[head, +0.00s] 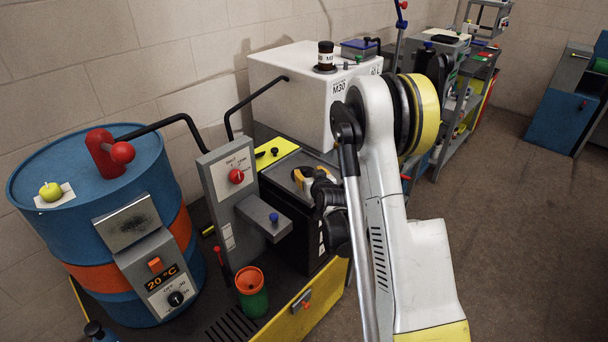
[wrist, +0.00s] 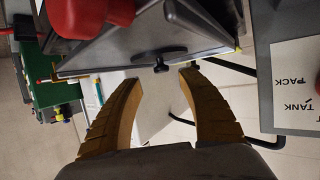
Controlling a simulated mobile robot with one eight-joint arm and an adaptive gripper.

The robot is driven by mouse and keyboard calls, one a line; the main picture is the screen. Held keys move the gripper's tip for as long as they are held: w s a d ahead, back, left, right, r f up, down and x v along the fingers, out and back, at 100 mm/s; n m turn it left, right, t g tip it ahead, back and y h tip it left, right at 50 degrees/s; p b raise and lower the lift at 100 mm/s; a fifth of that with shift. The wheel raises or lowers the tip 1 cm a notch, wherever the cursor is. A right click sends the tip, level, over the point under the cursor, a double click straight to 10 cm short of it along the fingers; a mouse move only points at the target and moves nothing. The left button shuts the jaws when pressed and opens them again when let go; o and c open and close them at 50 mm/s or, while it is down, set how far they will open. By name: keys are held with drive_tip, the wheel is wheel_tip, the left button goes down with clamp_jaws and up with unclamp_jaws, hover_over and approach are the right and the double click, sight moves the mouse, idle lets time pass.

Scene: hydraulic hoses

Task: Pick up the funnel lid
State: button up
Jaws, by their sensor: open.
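In the wrist view, a grey, flat-sided piece with a small black bar handle (wrist: 160,62) lies just beyond my fingertips. It looks like the funnel lid (wrist: 120,63), but I cannot tell for certain. My gripper (wrist: 160,77) is open, with its two yellow curved fingers apart and nothing between them. The handle sits in line with the gap, a little beyond the tips; no contact shows. In the head view my gripper (head: 308,180) is at the dark box below the white tank, partly hidden by my arm, and the lid cannot be made out there.
A grey panel with a red knob (head: 236,176) stands left of my gripper. A grey ledge with a blue knob (head: 273,217) is in front. A red part (wrist: 90,15) is close in the wrist view. A blue drum (head: 60,235) and a green-red cup (head: 252,295) stand left.

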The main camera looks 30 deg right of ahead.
sight(305, 170)
drive_tip(key=b+x, duration=0.1)
drive_tip(key=x, duration=0.1)
drive_tip(key=b+x, duration=0.1)
drive_tip(key=x, duration=0.1)
drive_tip(key=shift+w+a+f, duration=0.1)
drive_tip(key=shift+w+f, duration=0.25)
drive_tip(key=shift+f, duration=0.05)
drive_tip(key=shift+w, duration=0.25)
clamp_jaws()
